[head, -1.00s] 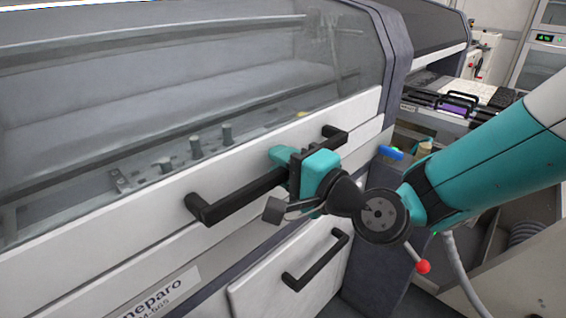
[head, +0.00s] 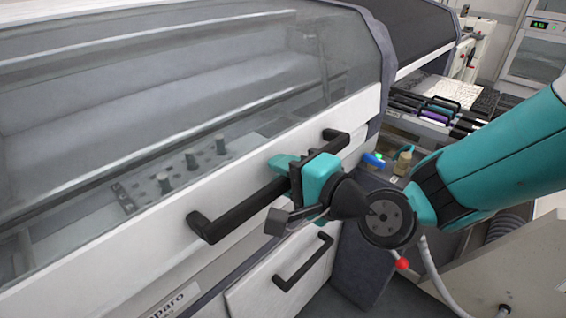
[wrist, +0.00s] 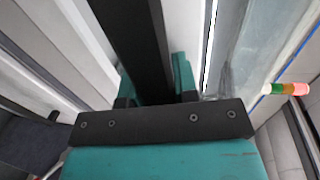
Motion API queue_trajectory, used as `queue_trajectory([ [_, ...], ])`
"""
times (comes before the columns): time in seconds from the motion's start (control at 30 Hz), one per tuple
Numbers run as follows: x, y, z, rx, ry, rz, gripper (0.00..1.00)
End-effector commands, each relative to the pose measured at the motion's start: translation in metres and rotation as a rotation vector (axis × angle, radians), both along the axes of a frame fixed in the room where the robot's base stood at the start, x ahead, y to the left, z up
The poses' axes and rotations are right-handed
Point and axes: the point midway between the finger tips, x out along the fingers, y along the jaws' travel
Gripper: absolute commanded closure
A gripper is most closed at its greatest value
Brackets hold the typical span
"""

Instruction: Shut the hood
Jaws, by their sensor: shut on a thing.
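The hood (head: 130,85) is a large see-through cover with a white lower edge and dark side frame, on the left in the head view. A long black bar handle (head: 245,212) runs along its white front edge. My gripper (head: 292,175) is shut around the right part of this handle. In the wrist view the dark handle bar (wrist: 135,45) passes between my teal fingers (wrist: 155,85). The hood's front edge sits close above the white lower body panel; whether they touch I cannot tell.
A white drawer front with a black handle (head: 302,262) is below the hood. To the right stand a blue-capped item (head: 373,160), a tan bottle (head: 403,160) and a rack of dark and purple feeders (head: 440,108). A grey panel (head: 470,265) is at lower right.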

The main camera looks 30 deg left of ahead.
Motion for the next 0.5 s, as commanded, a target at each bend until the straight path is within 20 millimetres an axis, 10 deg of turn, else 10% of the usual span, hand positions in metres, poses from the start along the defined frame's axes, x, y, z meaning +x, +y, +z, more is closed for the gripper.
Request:
queue_trajectory([
  [0.3, 0.0001, -0.0008, 0.0011, 0.000, 0.000, -0.001, 1.00],
  [0.33, 0.0001, -0.0008, 0.0011, 0.000, 0.000, -0.001, 0.68],
  [0.5, 0.0001, -0.0009, 0.0010, 0.000, 0.000, -0.001, 0.47],
])
